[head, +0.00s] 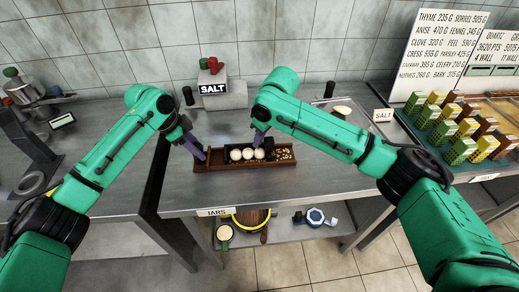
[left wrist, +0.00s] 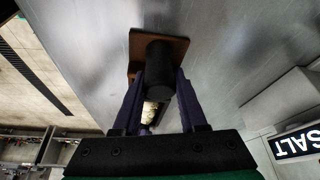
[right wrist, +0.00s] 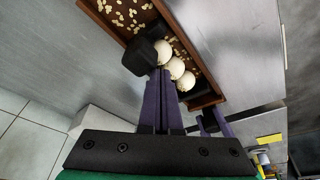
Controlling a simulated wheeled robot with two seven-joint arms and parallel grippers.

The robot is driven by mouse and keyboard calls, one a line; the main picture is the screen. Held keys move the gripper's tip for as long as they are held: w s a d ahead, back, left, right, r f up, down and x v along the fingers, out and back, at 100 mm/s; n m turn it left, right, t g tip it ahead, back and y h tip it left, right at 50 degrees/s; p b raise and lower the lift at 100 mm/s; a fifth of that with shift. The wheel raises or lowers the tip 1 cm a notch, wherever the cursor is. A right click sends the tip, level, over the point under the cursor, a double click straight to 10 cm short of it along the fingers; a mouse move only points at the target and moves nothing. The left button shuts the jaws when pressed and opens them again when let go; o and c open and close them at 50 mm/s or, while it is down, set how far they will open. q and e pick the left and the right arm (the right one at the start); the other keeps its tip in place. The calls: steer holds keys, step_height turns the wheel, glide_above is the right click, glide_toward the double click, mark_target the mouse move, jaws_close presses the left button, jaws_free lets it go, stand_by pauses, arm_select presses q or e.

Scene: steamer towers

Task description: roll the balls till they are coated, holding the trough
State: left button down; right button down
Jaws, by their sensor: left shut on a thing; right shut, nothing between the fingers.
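A brown wooden trough (head: 225,166) lies lengthwise on the steel table. Pale flakes (head: 284,155) lie in the right end of the trough. My left gripper (left wrist: 155,105) is shut on the dark handle (left wrist: 159,70) at the trough's left end. My right gripper (right wrist: 160,95) is shut with nothing between its fingers, at the balls. A dark block (right wrist: 145,55) lies at its fingertips; I cannot tell whether they touch.
A salt stand (head: 222,95) with a sign is behind the trough. A tray (head: 343,111) with a pale item is at the back right. A rack of colored boxes (head: 458,130) stands at far right. The table front is clear. A lower shelf holds a wooden tub (head: 250,219).

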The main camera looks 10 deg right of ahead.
stand_by(0.4)
steer(key=shift+s+d, duration=0.1)
steer(key=shift+d, duration=2.9)
steer(key=shift+a, duration=0.1)
steer(key=shift+a+r, duration=0.2)
steer(key=shift+r, duration=0.95)
steer(key=shift+a+r, duration=0.2)
steer(key=shift+r, duration=1)
steer(key=shift+a+r, duration=0.2)
steer(key=shift+r, duration=0.95)
arm_select(q)
steer(key=shift+c, duration=1.9)
jaws_free()
steer(key=shift+f, duration=0.1)
